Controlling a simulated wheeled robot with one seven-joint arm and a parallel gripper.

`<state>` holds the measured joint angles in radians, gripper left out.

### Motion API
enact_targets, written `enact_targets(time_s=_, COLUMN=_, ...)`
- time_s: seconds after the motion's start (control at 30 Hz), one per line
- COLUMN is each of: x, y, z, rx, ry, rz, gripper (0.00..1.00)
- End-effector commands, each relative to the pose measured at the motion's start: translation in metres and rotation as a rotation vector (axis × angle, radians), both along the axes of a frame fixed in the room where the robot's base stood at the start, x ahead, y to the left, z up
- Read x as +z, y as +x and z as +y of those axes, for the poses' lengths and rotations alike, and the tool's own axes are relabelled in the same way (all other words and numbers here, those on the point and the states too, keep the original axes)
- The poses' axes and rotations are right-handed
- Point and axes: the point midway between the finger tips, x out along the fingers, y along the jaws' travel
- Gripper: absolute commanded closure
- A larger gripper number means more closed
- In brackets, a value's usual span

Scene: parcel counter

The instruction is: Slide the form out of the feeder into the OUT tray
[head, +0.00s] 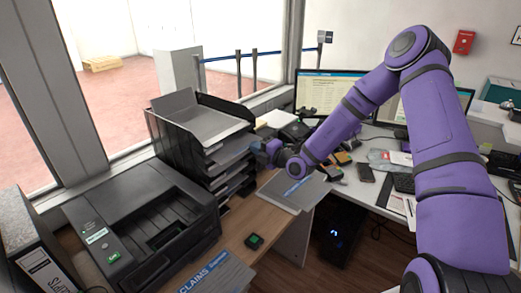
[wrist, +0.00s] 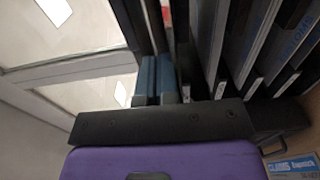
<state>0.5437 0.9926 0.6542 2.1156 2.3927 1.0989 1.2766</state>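The black tray stack (head: 205,150) stands on the desk beside the window, with a large grey sheet (head: 195,122) on its top level. My gripper (head: 266,152) is at the stack's right side, by the open fronts of its middle levels. In the wrist view my two blue-grey fingers (wrist: 156,80) lie close together, left of the stack's upright-looking shelves (wrist: 235,50). Whether anything thin is between them is not clear. The dark printer-like machine (head: 150,225) stands left of the stack. I cannot make out a form in it, nor an OUT label.
A grey board (head: 295,190) lies on the desk right of the stack. A CLAIMS sheet (head: 218,276) and a small dark device (head: 254,241) lie in front. A binder (head: 40,250) stands at left. Monitors (head: 328,90) and clutter fill the right desk.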

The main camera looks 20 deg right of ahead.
Motion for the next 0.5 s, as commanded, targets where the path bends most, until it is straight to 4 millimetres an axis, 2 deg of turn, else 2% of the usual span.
enact_targets(time_s=0.43, x=-0.0003, y=0.0039, z=0.0028, rx=0.000, ry=0.001, rz=0.001, gripper=1.00)
enact_targets(time_s=0.5, x=-0.0003, y=0.0038, z=0.0028, rx=0.000, ry=0.001, rz=0.001, gripper=0.85)
